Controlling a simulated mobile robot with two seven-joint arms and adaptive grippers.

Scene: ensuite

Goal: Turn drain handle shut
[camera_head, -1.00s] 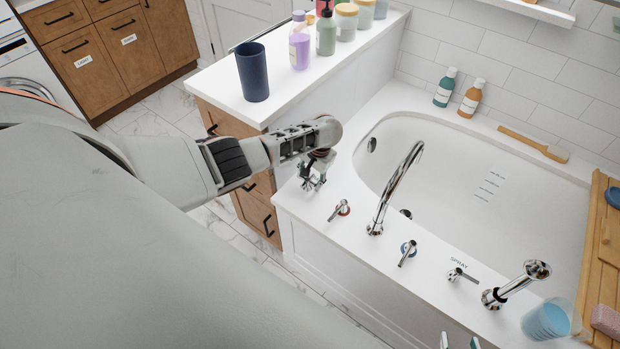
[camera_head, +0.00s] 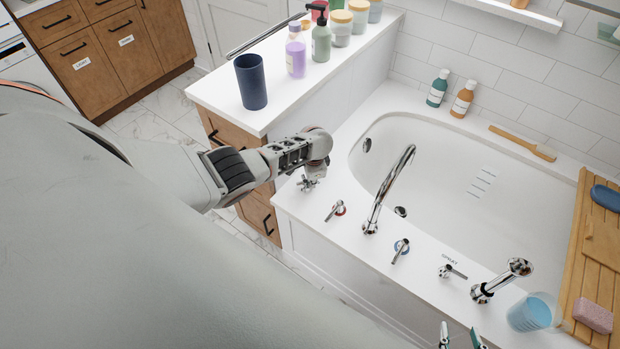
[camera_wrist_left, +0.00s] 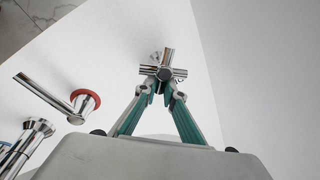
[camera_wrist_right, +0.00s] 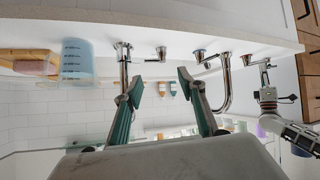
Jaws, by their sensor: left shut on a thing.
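The drain handle, a chrome cross-shaped knob (camera_head: 309,183), stands on the white tub deck at its left end. It also shows in the left wrist view (camera_wrist_left: 163,71). My left gripper (camera_wrist_left: 163,88) has its teal-padded fingers closed on one arm of the cross. In the head view its fingers are mostly hidden under my wrist. My right gripper (camera_wrist_right: 157,85) is open and empty, its fingers wide apart. Only its fingertips (camera_head: 460,340) show at the bottom edge of the head view.
A lever tap with a red ring (camera_head: 336,210), the tall spout (camera_head: 385,193), a blue-ringed tap (camera_head: 400,250) and the spray lever (camera_head: 451,271) line the deck. A blue cup (camera_head: 530,313) stands at the right. A dark tumbler (camera_head: 251,82) and bottles stand on the counter behind my left arm.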

